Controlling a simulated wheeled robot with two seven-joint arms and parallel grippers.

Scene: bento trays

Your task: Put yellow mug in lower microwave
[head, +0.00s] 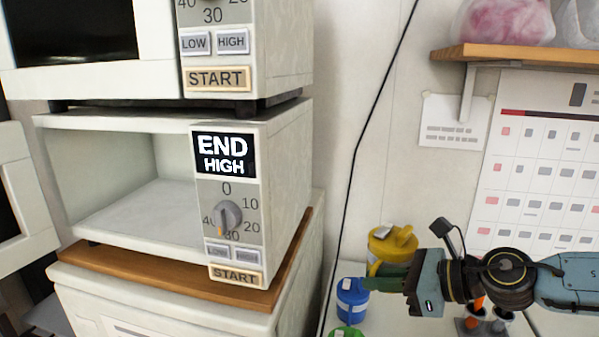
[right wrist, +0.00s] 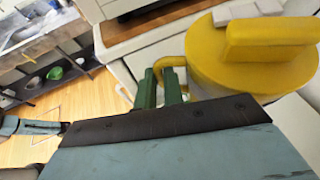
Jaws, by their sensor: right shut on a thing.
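The yellow mug (head: 392,246) with its lidded top is at the lower right of the head view, beside the wall. My right gripper (head: 372,277) is shut on its handle, coming from the right. In the right wrist view the yellow mug (right wrist: 240,60) fills the upper right, and the green fingers (right wrist: 160,88) are at its handle. I cannot tell if its base touches the counter. The lower microwave (head: 285,190) is at the left, its door (head: 20,205) swung open to the left and its cavity empty. My left gripper is not in view.
A blue mug (head: 352,303) and a green mug (head: 347,331) stand close below the yellow mug. An upper microwave (head: 285,45) sits above the lower one. A wooden shelf (head: 515,57) is at the upper right. A black cable (head: 372,120) hangs on the wall between.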

